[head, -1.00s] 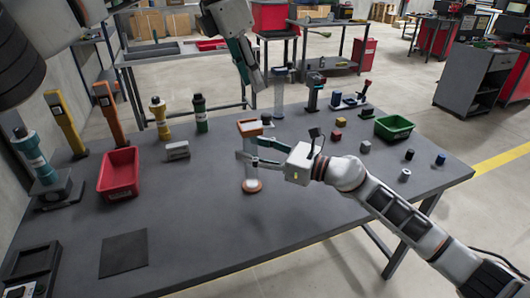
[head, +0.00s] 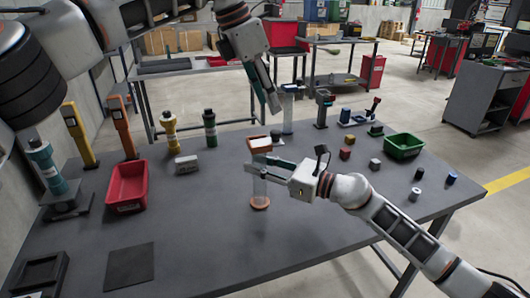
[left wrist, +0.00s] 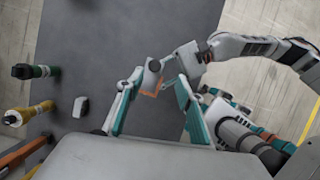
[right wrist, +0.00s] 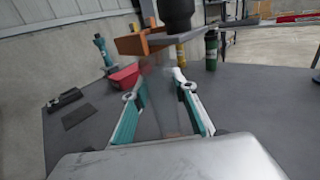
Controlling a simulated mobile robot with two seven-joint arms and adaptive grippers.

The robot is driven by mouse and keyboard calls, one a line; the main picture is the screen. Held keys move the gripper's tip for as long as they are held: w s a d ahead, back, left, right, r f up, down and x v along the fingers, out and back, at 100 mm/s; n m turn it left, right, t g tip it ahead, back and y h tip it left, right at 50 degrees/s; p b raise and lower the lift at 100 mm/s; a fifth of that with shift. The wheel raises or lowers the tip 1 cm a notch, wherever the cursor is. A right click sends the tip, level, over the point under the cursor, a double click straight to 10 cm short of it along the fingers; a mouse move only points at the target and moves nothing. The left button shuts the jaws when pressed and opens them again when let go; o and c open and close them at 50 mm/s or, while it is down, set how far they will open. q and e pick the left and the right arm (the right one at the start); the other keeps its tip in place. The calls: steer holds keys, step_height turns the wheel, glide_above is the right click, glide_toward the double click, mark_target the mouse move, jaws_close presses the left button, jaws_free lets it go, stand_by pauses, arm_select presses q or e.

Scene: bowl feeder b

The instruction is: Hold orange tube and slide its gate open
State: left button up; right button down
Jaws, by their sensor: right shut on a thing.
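The orange tube is a clear upright tube (head: 260,186) with an orange head (head: 260,149) and a round orange base on the grey table. A pale block sits on its head. My right gripper (head: 250,171) is shut around the clear tube below the head. In the right wrist view the orange head (right wrist: 146,43) sits above the fingers, with a dark cylindrical part over it. My left gripper (head: 274,106) points down above the head, apart from it. In the left wrist view its fingers (left wrist: 156,86) are spread, with the orange head (left wrist: 152,88) below and between them. The gate's position is unclear.
A red bin (head: 126,186) stands left and a green bin (head: 404,145) right. Yellow (head: 169,132) and green (head: 210,128) tubes stand behind, left of the orange tube. Small blocks and cylinders lie to the right. The table's front middle is clear.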

mark_target(274, 134)
arm_select(q)
steer(key=s+d+f+m+g+h, duration=0.2)
steer(key=s+d+f+m+h, duration=0.15)
steer(key=d, duration=0.45)
steer(key=s+d+f+m+g+h, duration=0.15)
steer(key=s+d+m+h, duration=0.3)
steer(key=d, duration=0.45)
steer(key=s+d+r+h, duration=0.5)
steer(key=s+r+h, duration=0.1)
steer(key=r+h, duration=0.15)
steer(key=w+a+r+n+t, duration=0.2)
steer(key=w+a+n+t, duration=0.4)
steer(key=a+n+t, duration=0.75)
steer(key=a+f+n+t+y, duration=0.2)
steer(key=a+f+t+y, duration=0.2)
steer(key=a+f+y, duration=0.9)
steer(key=w+d, duration=0.2)
steer(key=w, duration=0.1)
steer(key=w+d+f+h, duration=0.1)
steer(key=w+d, duration=0.1)
steer(key=w, duration=0.1)
steer(key=w+d+h, duration=0.1)
steer(key=w+d, duration=0.2)
steer(key=w, duration=0.1)
steer(key=shift+w+f+h, duration=0.1)
steer(key=shift+f+h, duration=0.05)
steer(key=shift+h, duration=0.1)
